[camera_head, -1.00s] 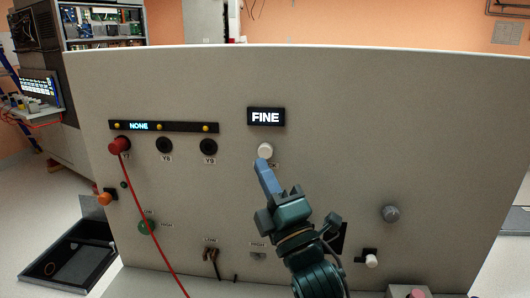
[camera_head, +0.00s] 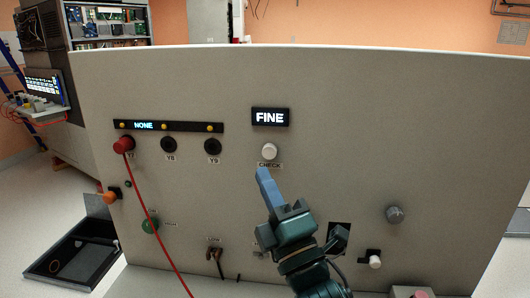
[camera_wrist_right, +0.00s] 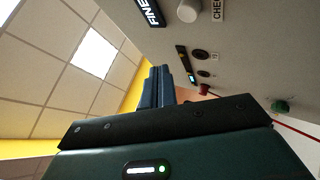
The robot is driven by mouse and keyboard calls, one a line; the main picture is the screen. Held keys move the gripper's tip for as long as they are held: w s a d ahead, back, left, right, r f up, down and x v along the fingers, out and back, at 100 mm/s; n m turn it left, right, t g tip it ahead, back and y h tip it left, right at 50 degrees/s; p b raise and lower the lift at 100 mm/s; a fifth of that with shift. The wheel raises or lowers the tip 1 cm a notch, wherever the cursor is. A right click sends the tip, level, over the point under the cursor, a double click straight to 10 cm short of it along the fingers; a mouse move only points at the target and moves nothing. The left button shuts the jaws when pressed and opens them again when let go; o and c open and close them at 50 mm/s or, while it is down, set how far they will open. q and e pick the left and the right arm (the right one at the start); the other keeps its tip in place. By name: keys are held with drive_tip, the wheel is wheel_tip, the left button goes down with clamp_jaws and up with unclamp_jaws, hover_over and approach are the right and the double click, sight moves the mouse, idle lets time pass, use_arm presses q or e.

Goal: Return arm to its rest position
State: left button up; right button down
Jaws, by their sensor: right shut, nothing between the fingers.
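My right gripper (camera_head: 262,174) is shut and empty, its blue fingertips just below the white CHECK button (camera_head: 269,151) on the grey panel (camera_head: 340,90). The fingertips look apart from the button. In the right wrist view the closed blue fingers (camera_wrist_right: 158,86) point along the panel, and the white button (camera_wrist_right: 189,10) shows at the top. A lit display reading FINE (camera_head: 270,117) is above the button. My left gripper does not show.
A red plug (camera_head: 123,145) with a red cable sits at the panel's left, beside black sockets Y8 (camera_head: 168,145) and Y9 (camera_head: 213,146). A grey knob (camera_head: 395,214) and white-tipped lever (camera_head: 375,262) are at right. A black tray (camera_head: 75,262) lies on the floor.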

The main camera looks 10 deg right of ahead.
drive_tip(key=s+d+f+m+g+h, duration=0.1)
drive_tip(key=s+f+m+g, duration=0.3)
drive_tip(key=f, duration=0.7)
drive_tip(key=w+d+f+m+g+h, duration=0.1)
drive_tip(key=f+m+g, duration=0.2)
drive_tip(key=f+m, duration=0.55)
use_arm(q)
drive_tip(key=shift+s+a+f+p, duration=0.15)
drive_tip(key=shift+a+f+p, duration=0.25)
drive_tip(key=shift+p, duration=0.05)
use_arm(e)
drive_tip(key=s+d+f+m+g, duration=0.1)
drive_tip(key=s+f+m+g, duration=0.2)
drive_tip(key=s+f, duration=0.4)
drive_tip(key=s+d+f+m+g, duration=0.1)
drive_tip(key=s+f+m+g, duration=0.2)
drive_tip(key=s+f, duration=0.4)
wheel_tip(320, 180, down, 7)
drive_tip(key=shift+d+r+m+h, duration=0.15)
drive_tip(key=shift+r+m+h, duration=0.05)
drive_tip(key=shift+m+h, duration=0.15)
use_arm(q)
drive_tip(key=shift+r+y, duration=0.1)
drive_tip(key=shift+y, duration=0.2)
use_arm(e)
drive_tip(key=shift+w+r, duration=0.1)
drive_tip(key=shift+w, duration=0.05)
